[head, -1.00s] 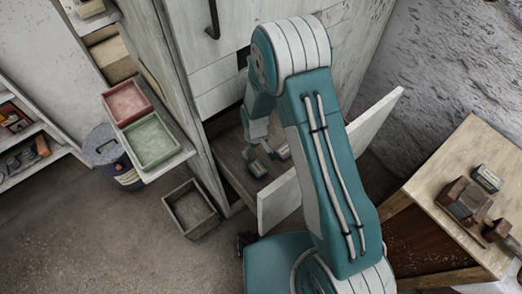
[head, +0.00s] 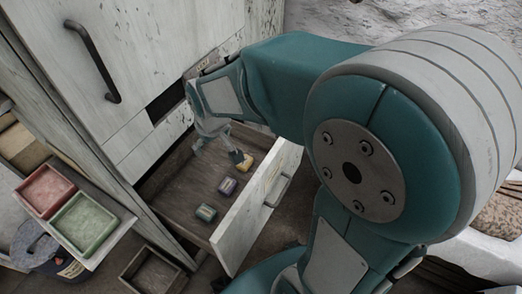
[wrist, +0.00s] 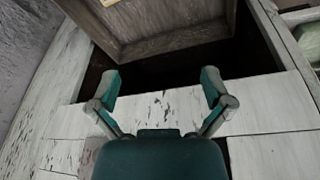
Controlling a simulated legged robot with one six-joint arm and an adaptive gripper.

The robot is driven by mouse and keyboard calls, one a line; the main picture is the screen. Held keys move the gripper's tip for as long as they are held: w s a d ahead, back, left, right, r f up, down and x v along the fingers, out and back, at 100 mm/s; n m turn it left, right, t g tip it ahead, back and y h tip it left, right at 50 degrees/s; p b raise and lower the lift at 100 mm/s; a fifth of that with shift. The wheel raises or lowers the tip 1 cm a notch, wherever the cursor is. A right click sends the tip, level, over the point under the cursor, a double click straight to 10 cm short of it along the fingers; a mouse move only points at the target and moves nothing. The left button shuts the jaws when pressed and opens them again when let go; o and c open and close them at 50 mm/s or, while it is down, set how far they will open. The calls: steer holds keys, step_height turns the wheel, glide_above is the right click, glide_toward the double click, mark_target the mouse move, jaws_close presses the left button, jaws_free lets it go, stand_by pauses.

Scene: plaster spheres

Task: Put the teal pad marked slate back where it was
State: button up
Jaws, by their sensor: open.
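A teal pad (head: 205,212) with a pale label lies flat on the floor of an open drawer (head: 180,182), towards its front. The label is too small to read. A purple pad (head: 227,186) and a yellow pad (head: 244,161) lie in a row beyond it. My gripper (head: 217,150) is over the far part of the drawer, close to the yellow pad and apart from the teal pad. In the wrist view my gripper (wrist: 160,82) is open with nothing between its fingers. No teal pad shows in that view.
The drawer's white front panel (head: 262,205) stands as a low wall. Left of the cabinet (head: 150,45) are a red tray (head: 45,190) and a green tray (head: 84,222) on a shelf. An empty wooden box (head: 152,272) stands on the floor below.

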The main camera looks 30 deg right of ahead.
steer(key=s+d+r+m+t, duration=0.1)
steer(key=s+d+r, duration=0.1)
steer(key=s+r, duration=0.3)
steer(key=s+d+r+m+t, duration=0.1)
steer(key=s+d+r+m, duration=0.1)
steer(key=s+r, duration=0.4)
steer(key=s+d, duration=0.1)
steer(key=s, duration=0.3)
steer(key=shift+s+d+t, duration=0.2)
steer(key=shift+s+t, duration=0.1)
stand_by(0.4)
